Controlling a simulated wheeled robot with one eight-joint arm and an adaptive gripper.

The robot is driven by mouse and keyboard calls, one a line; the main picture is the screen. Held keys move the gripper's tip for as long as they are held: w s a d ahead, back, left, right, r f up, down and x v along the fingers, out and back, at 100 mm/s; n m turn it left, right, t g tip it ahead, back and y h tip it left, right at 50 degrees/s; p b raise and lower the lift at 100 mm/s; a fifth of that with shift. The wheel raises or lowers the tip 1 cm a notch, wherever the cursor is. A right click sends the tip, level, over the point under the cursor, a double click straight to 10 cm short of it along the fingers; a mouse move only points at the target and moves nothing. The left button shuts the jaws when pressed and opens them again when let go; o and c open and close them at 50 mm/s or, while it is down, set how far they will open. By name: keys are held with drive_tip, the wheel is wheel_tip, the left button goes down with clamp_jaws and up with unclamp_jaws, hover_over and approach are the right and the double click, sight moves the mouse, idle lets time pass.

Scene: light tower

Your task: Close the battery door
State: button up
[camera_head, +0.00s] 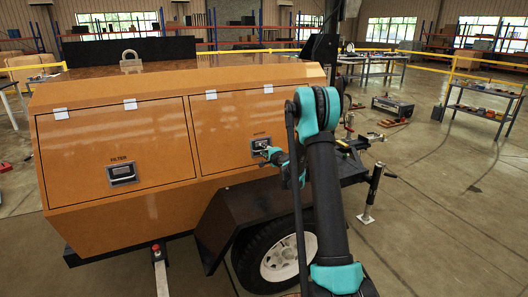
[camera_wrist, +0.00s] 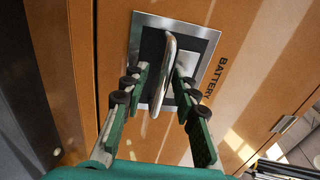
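The orange battery door (camera_head: 228,122) is the right-hand panel on the side of the light tower's body. In the head view it looks flush with the body; a small gap cannot be ruled out. Its metal latch plate with a silver handle (camera_wrist: 168,62) sits beside the word BATTERY in the wrist view. My gripper (camera_wrist: 158,84) is at the latch, its two green fingers apart on either side of the handle. A gap shows between the handle and the left finger; contact on the right cannot be told. In the head view my gripper (camera_head: 264,153) partly hides the latch.
The filter door (camera_head: 112,150) to the left looks shut. A black fender (camera_head: 232,218) and wheel (camera_head: 282,258) stand below the battery door. A jack stand (camera_head: 371,192) is to the right. Open floor (camera_head: 440,225) lies at the right.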

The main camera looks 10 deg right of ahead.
drive_tip(key=v, duration=1.2)
drive_tip(key=shift+a, duration=0.1)
drive_tip(key=s+a+n+g, duration=0.3)
drive_tip(key=s+n, duration=0.1)
drive_tip(key=s, duration=0.6)
drive_tip(key=s+a+n+g, duration=0.3)
drive_tip(key=s+n, duration=0.2)
drive_tip(key=s, duration=0.5)
drive_tip(key=s+d+f+n+g+h, duration=0.1)
drive_tip(key=s+d+f, duration=0.1)
drive_tip(key=s, duration=0.7)
drive_tip(key=s+d+f+n+g+h, duration=0.2)
drive_tip(key=s, duration=0.6)
drive_tip(key=s+d+f+n+g+h, duration=0.2)
drive_tip(key=s+d, duration=0.1)
drive_tip(key=s, duration=0.6)
drive_tip(key=shift+s+f, duration=0.35)
drive_tip(key=shift+d, duration=0.1)
